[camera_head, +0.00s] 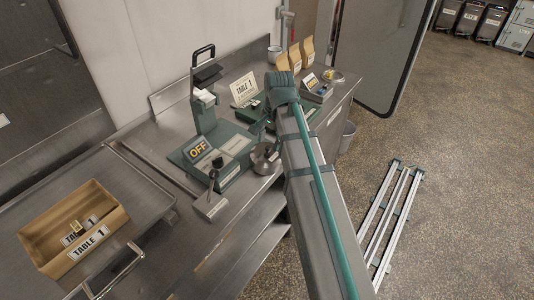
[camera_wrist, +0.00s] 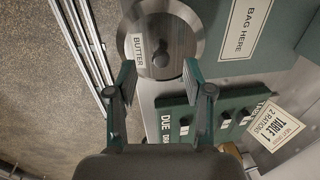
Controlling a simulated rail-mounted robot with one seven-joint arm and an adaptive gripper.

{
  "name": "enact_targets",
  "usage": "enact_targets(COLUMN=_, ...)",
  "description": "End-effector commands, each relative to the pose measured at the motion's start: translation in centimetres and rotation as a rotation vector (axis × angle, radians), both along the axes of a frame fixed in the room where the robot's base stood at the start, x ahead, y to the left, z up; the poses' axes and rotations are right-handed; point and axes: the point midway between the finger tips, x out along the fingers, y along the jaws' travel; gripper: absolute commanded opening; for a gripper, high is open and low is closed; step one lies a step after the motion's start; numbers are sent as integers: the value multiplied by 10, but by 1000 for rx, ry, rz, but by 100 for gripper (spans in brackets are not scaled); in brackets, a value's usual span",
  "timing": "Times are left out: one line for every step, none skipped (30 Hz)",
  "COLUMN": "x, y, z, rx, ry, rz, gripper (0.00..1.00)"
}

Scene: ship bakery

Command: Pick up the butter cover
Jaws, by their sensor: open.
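The butter cover (camera_wrist: 182,40) is a round grey metal lid with a dark knob in its middle and a white "BUTTER" label. It lies near the top of the wrist view. In the head view a round metal lid (camera_head: 264,160), which looks like the same cover, sits at the counter's front edge beside my arm. My gripper (camera_wrist: 160,82) is open, its two fingers apart and empty. In the wrist picture the fingertips are just below the knob, on either side of it. I cannot tell the height gap.
A green board marked "DUE" (camera_wrist: 205,118) and a "TABLE 1" card (camera_wrist: 275,122) lie close by. A green-based machine with an "OFF" sign (camera_head: 198,149) stands left of the lid. A cardboard box (camera_head: 115,218) is at far left. Paper bags (camera_head: 295,58) stand behind.

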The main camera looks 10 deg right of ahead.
Motion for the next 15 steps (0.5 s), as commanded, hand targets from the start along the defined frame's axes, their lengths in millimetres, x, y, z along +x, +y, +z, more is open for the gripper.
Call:
enact_targets(x=1, y=0, z=-4, rx=0, ry=4, rz=0, gripper=51)
enact_targets(x=1, y=1, z=-7, rx=0, ry=4, rz=0, gripper=51)
enact_targets(x=2, y=1, z=-12, rx=0, ry=3, rz=0, gripper=51)
enact_targets(x=2, y=1, z=-16, rx=0, ry=3, rz=0, gripper=51)
enact_targets(x=2, y=2, z=-19, rx=0, ry=4, rz=0, gripper=51)
enact_targets(x=3, y=2, z=-22, rx=0, ry=3, rz=0, gripper=51)
enact_targets(x=3, y=2, z=-25, rx=0, ry=1, rz=0, gripper=51)
enact_targets(x=3, y=2, z=-27, rx=0, ry=1, rz=0, gripper=51)
enact_targets(x=4, y=2, z=-29, rx=0, ry=1, rz=0, gripper=51)
enact_targets(x=4, y=2, z=-30, rx=0, ry=1, rz=0, gripper=51)
enact_targets(x=4, y=2, z=-31, rx=0, ry=1, rz=0, gripper=51)
enact_targets(x=4, y=3, z=-32, rx=0, ry=1, rz=0, gripper=51)
enact_targets(x=4, y=3, z=-32, rx=-1, ry=1, rz=0, gripper=51)
enact_targets(x=4, y=2, z=-32, rx=-1, ry=1, rz=0, gripper=51)
enact_targets(x=4, y=3, z=-32, rx=-1, ry=1, rz=0, gripper=51)
